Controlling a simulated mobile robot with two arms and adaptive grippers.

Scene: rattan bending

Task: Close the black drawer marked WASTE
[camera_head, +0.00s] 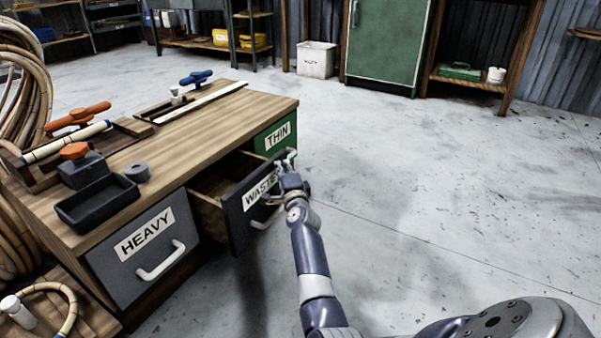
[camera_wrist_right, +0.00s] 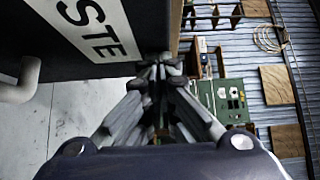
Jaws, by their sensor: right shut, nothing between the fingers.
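The black drawer marked WASTE (camera_head: 240,212) stands pulled out of the wooden workbench (camera_head: 215,116), between the HEAVY and THIN drawers. Its open inside shows behind the front panel. In the right wrist view its dark front (camera_wrist_right: 40,45) with part of the white label fills the upper left, and its pale handle is at the left edge. My right gripper (camera_head: 287,160) is shut and empty at the panel's upper right edge. In the wrist view its fingertips (camera_wrist_right: 160,68) lie close against the panel's edge; I cannot tell whether they touch. My left gripper is not seen.
The grey HEAVY drawer (camera_head: 143,248) and green THIN drawer (camera_head: 275,138) are shut. Rattan coils (camera_head: 14,215) stand at the left. The floor (camera_head: 430,190) to the right is clear.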

